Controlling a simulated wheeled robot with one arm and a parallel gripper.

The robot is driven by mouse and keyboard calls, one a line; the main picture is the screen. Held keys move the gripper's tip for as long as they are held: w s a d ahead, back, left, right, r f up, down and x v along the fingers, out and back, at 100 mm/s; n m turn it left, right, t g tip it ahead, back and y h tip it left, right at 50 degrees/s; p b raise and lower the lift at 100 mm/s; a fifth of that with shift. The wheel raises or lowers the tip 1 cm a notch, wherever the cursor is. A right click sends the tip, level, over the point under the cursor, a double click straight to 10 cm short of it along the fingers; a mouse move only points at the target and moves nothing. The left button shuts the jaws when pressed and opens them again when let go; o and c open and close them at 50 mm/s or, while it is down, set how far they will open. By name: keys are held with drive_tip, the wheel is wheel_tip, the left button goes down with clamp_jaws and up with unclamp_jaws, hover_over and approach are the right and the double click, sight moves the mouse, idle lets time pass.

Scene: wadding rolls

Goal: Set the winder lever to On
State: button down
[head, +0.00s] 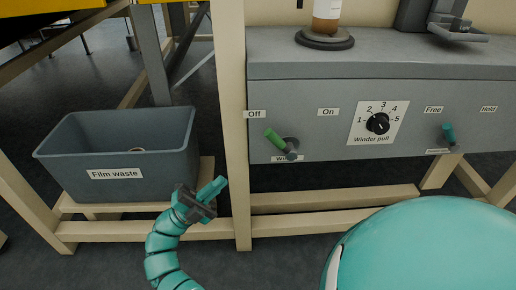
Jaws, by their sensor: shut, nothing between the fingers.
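The winder lever (275,139) has a green handle on a dark pivot at the left of the grey panel (222,88). Its handle tilts up and to the left, toward the "Off" label (255,114). The "On" label (328,112) is to the right of the lever. A label under the pivot is partly hidden by it.
The grey "Film waste" bin (114,173) stands left of my gripper. A pale upright post (233,60) borders the panel. The winder pull knob (378,123) and a teal lever (448,134) between "Free" and "Hold" are further right.

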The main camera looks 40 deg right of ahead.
drive_tip(key=p, duration=1.1)
approach(280, 142)
drive_tip(key=d+r, duration=0.1)
drive_tip(key=r, duration=0.1)
drive_tip(key=shift+w+d+r+b, duration=0.1)
drive_tip(key=shift+d+r+b, duration=0.75)
drive_tip(key=shift+d+r, duration=0.4)
drive_tip(key=shift+d+f, duration=0.1)
drive_tip(key=shift+d, duration=0.15)
